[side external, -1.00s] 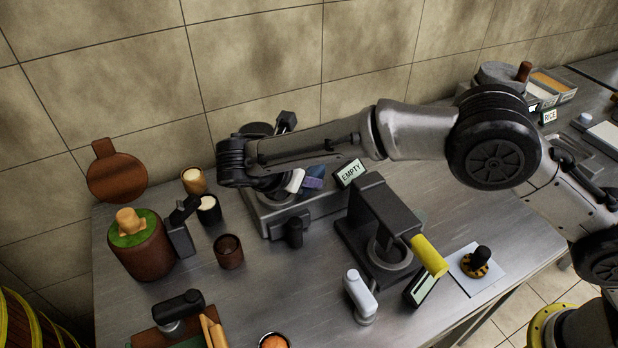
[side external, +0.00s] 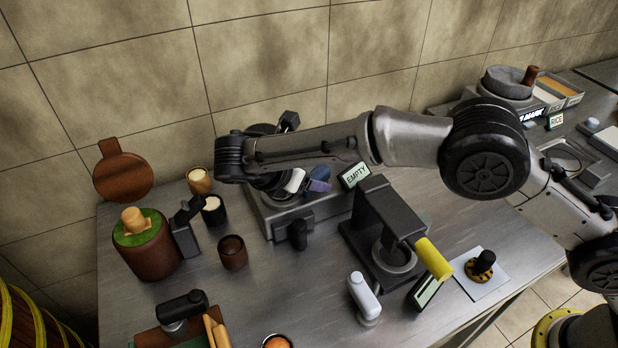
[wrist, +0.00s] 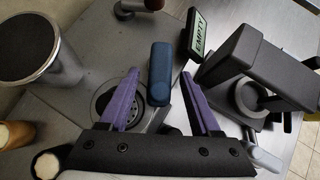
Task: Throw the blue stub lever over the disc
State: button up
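The blue stub lever (wrist: 160,72) stands up between my two purple fingers in the wrist view. It also shows just beyond a finger in the side view (side external: 320,174). My gripper (wrist: 162,75) is open around the lever, with a gap on each side. In the side view, my gripper (side external: 308,184) is low over the grey machine. A dark round disc (wrist: 103,98) with small slots lies flat on the machine, left of the lever in the wrist view. My left finger covers part of it.
An EMPTY sign (side external: 356,175) stands close right of the lever. A dark press (side external: 384,215) with a yellow handle (side external: 432,258) is farther right. A dark-topped cylinder (wrist: 28,45) stands at the wrist view's left. A brown cup (side external: 232,252) and a white-topped cup (side external: 213,210) stand to the left.

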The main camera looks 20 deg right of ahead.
jog(key=shift+d, duration=0.1)
dwell(0.4)
jog(key=shift+s+d+n+t+y, duration=0.1)
jog(key=shift+s+n+t+y, duration=0.15)
jog(key=shift+n+t, duration=0.25)
jog(key=shift+s+d+n+t+y, duration=0.15)
jog(key=shift+n+t+y, duration=0.15)
jog(key=shift+n, duration=0.3)
jog(key=s+r+n+t+y, duration=0.3)
jog(key=s+r+n+y, duration=0.2)
jog(key=s+r+n, duration=0.45)
jog(key=s+d+r+m+h, duration=0.1)
jog(key=d+r+m, duration=0.3)
jog(key=d, duration=0.7)
jog(key=s+d+r+m, duration=0.2)
jog(key=d+r+m, duration=0.2)
jog(key=d+m, duration=0.3)
jog(key=shift+d+g+h, duration=0.35)
jog(key=shift+d+g, duration=0.05)
jog(key=shift+d, duration=1.95)
jog(key=shift+r, duration=0.1)
